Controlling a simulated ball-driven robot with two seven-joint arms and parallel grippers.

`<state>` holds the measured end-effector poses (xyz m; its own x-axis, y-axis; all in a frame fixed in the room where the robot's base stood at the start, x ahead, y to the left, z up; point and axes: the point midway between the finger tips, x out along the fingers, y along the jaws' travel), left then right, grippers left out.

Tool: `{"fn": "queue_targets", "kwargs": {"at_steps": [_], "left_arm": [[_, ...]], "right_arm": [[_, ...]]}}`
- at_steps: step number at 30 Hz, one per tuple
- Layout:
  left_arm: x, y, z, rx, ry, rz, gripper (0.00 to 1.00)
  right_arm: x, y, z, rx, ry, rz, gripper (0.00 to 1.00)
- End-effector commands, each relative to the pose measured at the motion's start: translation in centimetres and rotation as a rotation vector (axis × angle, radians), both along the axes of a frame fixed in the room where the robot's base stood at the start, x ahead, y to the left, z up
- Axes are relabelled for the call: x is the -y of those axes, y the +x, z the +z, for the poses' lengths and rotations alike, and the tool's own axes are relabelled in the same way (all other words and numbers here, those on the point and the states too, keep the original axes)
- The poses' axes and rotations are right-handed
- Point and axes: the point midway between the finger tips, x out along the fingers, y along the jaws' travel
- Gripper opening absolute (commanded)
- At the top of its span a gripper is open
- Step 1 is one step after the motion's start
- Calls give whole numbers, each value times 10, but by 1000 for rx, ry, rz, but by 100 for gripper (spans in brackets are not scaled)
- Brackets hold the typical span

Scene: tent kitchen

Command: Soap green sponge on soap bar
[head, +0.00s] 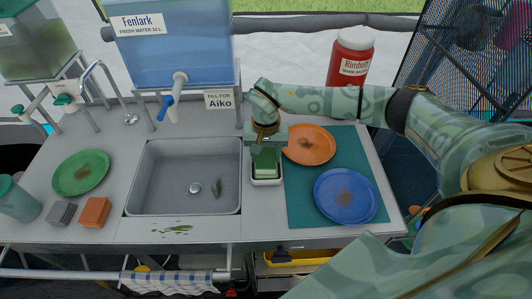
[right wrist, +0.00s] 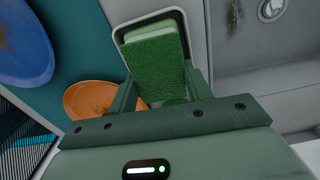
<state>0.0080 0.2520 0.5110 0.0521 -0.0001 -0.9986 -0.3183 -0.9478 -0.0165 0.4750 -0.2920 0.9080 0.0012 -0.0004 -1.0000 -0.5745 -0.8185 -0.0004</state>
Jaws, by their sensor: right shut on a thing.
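My right gripper (head: 267,150) points down over the soap dish, right of the sink. It is shut on the green sponge (right wrist: 155,68), which shows between the fingers in the right wrist view. In the head view the sponge (head: 265,159) shows just below the gripper. The pale green soap bar (right wrist: 150,30) lies in the white-rimmed soap dish (head: 267,183), partly hidden by the sponge. The sponge is over the soap bar; I cannot tell whether they touch. My left gripper is not in view.
The sink (head: 185,165) is left of the dish. A dirty orange plate (head: 318,135) and blue plate (head: 345,210) lie on the teal mat (head: 300,212) to the right. A green plate (head: 72,160), grey sponge (head: 62,213) and orange sponge (head: 95,211) are at the left.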

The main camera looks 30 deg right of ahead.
Motion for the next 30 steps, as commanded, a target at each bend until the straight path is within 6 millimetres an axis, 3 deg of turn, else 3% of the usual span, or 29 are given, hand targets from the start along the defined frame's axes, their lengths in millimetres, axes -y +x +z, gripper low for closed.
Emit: {"fn": "queue_targets", "kwargs": {"at_steps": [5, 24, 30], "left_arm": [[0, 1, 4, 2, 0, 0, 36], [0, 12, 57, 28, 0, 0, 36], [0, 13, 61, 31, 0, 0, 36]], "right_arm": [[0, -1, 3, -3, -1, 1, 31], [0, 0, 66, 1, -1, 0, 31], [0, -1, 70, -1, 1, 0, 31]]}}
